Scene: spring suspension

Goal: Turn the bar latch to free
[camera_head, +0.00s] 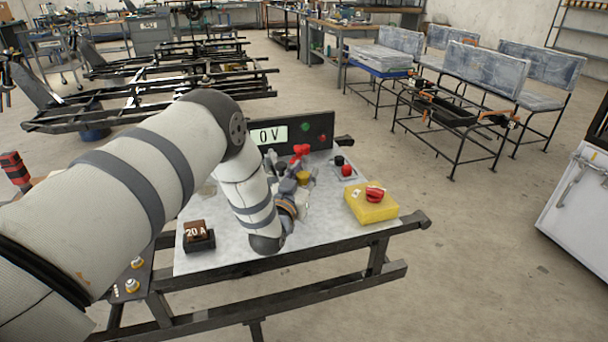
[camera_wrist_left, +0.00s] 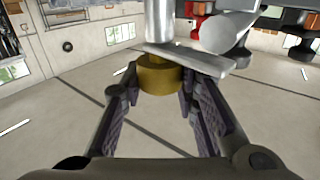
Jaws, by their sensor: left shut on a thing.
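The grey metal bar (camera_wrist_left: 190,61), which looks like the bar latch, shows in the left wrist view with a yellow round knob (camera_wrist_left: 160,75) against it. The yellow knob (camera_head: 303,177) also shows in the head view near the middle of the light panel. My left gripper (camera_wrist_left: 158,92) has its two fingers on either side of the yellow knob and is shut on it. In the head view my left arm hides most of the gripper (camera_head: 290,196) and the latch, so the bar's angle cannot be told there. My right gripper is not in view.
The light panel (camera_head: 215,258) carries a brown "20 A" block (camera_head: 197,236), a yellow box (camera_head: 371,205) with a red knob, and red and black buttons (camera_head: 343,167). A dark display board (camera_head: 300,132) reading "0 V" stands behind.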

